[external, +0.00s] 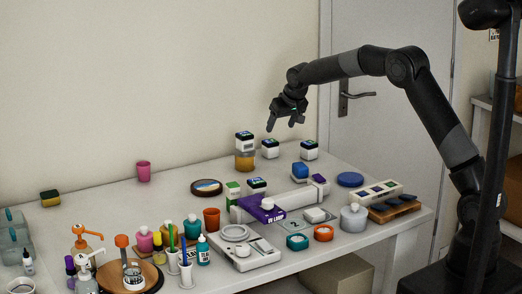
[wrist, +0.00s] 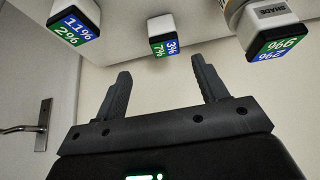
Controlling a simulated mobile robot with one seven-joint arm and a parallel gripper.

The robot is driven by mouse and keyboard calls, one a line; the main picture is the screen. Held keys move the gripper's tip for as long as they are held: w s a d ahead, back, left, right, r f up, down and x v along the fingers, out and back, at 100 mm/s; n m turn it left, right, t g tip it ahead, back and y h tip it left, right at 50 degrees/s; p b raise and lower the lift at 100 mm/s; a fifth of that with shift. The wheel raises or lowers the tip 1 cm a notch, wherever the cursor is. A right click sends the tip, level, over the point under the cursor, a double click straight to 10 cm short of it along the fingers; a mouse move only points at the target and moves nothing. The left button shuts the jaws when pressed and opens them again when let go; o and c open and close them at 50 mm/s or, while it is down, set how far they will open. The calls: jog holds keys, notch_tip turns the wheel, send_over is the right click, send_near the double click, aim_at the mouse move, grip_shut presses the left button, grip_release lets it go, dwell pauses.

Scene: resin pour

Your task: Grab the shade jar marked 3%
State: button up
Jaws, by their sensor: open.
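A small white jar with a dark lid (wrist: 162,36) is at the top middle of the wrist view. Its top label reads 3% on blue and 7% on green. It appears to be the middle back jar (external: 270,149) in the external view, standing on the table near the wall. My gripper (external: 285,126) is open and empty, above and slightly right of that jar. In the wrist view the fingers (wrist: 162,76) are spread, with the jar beyond the gap between them and apart from both.
A similar jar marked 11% and 2% (wrist: 75,25) stands to one side, seen right (external: 309,150) in the external view. Bottles and tools crowd the table's front.

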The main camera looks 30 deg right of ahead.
aim_at(272, 142)
jog(key=x, duration=0.6)
jog(key=shift+a+x, duration=0.2)
jog(key=shift+x, duration=1.05)
jog(key=shift+a+x, duration=0.15)
jog(key=shift+x, duration=1.1)
jog(key=shift+c, duration=0.3)
jog(key=shift+r, duration=0.1)
jog(key=c, duration=1.1)
